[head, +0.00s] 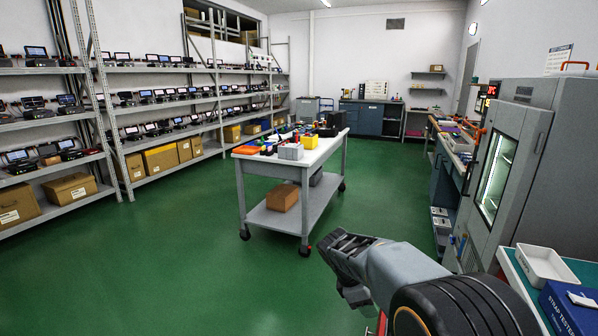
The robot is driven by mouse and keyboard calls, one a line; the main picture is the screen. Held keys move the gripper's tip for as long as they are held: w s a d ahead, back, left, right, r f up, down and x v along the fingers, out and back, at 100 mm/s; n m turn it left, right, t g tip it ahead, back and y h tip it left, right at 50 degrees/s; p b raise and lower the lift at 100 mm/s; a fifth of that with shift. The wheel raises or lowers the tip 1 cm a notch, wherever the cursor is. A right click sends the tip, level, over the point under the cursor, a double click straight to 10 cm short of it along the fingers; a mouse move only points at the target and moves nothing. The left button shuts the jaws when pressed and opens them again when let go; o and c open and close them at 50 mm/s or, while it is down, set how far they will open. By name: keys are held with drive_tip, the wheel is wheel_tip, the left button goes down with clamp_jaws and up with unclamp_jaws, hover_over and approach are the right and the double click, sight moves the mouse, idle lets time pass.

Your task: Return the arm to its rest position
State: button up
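My gripper (345,244) shows in the head view at the lower middle, at the end of my grey arm, which reaches in from the bottom right. It is over the green floor, in front of the wheeled table, with nothing seen in it. The view is too oblique to tell whether its fingers are apart or together.
A wheeled table (325,152) with small items stands mid-room. Shelving racks (75,118) with several devices line the left wall. A grey chamber (530,130) and a bench with a white tray (545,265) are close on the right. The green floor (180,260) at left is clear.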

drive_tip(key=s+r+m+t+y+p, duration=0.4)
drive_tip(key=s+r+m+y+p, duration=0.2)
drive_tip(key=s+r+m+p, duration=0.5)
drive_tip(key=s+r+m, duration=0.5)
drive_tip(key=shift+a+r+t, duration=0.15)
drive_tip(key=shift+a+t, duration=0.15)
drive_tip(key=shift+s+d, duration=0.1)
drive_tip(key=shift+d, duration=0.05)
